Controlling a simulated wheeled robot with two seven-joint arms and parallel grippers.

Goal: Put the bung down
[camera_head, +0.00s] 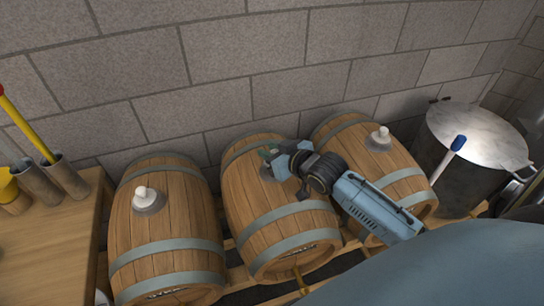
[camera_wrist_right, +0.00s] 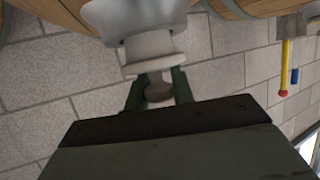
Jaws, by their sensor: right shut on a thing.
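My right gripper (camera_head: 270,156) is over the top of the middle barrel (camera_head: 262,212), at its grey collar (camera_head: 266,174). In the right wrist view its green fingers (camera_wrist_right: 158,94) are shut on the narrow stem of the pale bung (camera_wrist_right: 148,66). The bung's wide part lines up with a grey collar (camera_wrist_right: 140,22) at the top of that view. I cannot tell whether the bung is seated in it or just above it. The gripper hides the bung in the head view. My left gripper is not in view.
The left barrel (camera_head: 165,235) and right barrel (camera_head: 395,175) each carry a white bung (camera_head: 145,194) (camera_head: 382,133). A lidded metal pot (camera_head: 450,180) stands at right. A wooden table (camera_head: 50,240) with metal cups (camera_head: 68,178) is at left. A block wall (camera_head: 230,60) stands close behind.

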